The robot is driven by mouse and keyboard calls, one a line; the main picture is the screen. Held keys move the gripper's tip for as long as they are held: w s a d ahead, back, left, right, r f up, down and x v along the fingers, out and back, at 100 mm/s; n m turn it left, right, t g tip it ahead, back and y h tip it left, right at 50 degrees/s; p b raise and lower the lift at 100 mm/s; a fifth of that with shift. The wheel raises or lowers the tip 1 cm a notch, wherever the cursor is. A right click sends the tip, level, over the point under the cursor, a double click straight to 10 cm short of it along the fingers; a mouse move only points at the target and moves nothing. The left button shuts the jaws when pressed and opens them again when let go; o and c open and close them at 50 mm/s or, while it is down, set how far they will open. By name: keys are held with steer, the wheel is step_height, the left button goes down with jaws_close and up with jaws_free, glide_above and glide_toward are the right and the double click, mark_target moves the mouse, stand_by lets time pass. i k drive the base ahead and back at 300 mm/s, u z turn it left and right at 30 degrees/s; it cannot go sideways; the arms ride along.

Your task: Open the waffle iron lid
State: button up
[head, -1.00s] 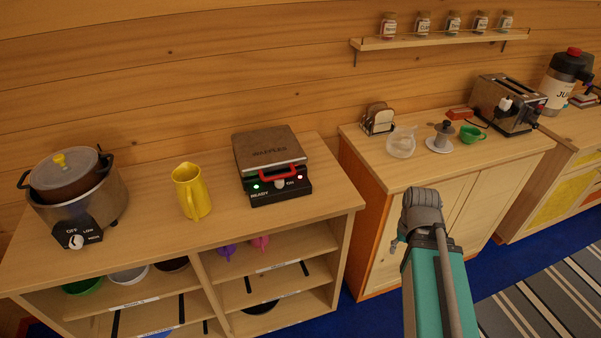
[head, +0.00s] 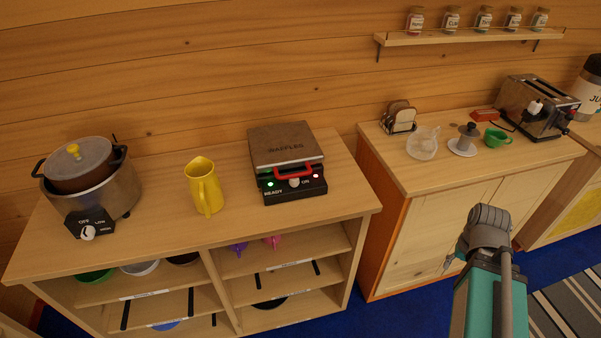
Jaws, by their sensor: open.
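The waffle iron (head: 295,190) stands on the left counter, with a black base and a grey square lid (head: 283,145) marked "WAFFLES". The lid is down, and its red handle (head: 296,168) faces the front. A green light shows by READY, and another small light is lit by ON. My gripper (head: 451,263) is at the lower right, in front of the right cabinet and well apart from the waffle iron. It is open, mostly hidden behind my arm, and only a small grey finger part shows.
A yellow pitcher (head: 204,187) stands left of the waffle iron, and a slow cooker (head: 92,188) is farther left. The counter (head: 160,240) is clear in front. A gap separates it from the right cabinet (head: 405,245), which holds a glass jug (head: 422,146) and toaster (head: 538,106).

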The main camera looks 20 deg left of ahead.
mark_target(273, 148)
steer(key=u, duration=0.05)
steer(key=k, duration=1.35)
steer(key=u, duration=1.2)
steer(key=i, duration=1)
steer(key=u, duration=0.05)
